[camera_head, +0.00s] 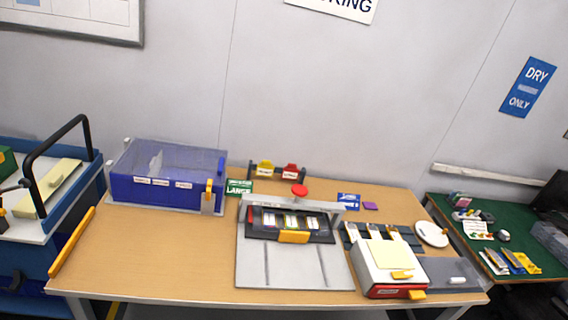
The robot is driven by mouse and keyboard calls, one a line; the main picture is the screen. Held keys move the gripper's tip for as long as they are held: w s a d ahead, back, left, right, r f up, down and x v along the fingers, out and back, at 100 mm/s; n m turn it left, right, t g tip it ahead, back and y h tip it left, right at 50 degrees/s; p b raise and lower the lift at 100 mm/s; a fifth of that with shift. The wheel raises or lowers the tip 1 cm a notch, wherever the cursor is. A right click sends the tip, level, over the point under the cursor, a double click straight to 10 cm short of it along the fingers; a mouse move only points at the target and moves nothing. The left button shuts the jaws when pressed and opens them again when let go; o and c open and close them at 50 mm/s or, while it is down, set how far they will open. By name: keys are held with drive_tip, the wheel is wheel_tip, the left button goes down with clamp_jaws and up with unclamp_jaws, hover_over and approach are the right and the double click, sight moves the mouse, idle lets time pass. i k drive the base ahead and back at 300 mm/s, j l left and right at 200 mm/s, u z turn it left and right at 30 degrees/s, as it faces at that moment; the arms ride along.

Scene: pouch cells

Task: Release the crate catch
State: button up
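A blue crate (148,190) with a see-through lid stands on the left part of the wooden table. Small white labels run along its front. An orange-yellow catch (209,187) stands upright at the crate's front right corner, above a small grey plate. I cannot tell from here whether the catch is fastened. The lid looks closed. My gripper is not in view.
A grey press-like station (252,268) with a red knob (299,190) stands mid-table. A red and white box (385,272) stands to its right. A blue cart (75,228) with a black handle is left of the table. Bare wood lies in front of the crate (160,255).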

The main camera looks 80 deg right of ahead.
sight(209, 182)
drive_tip(key=z, duration=1.95)
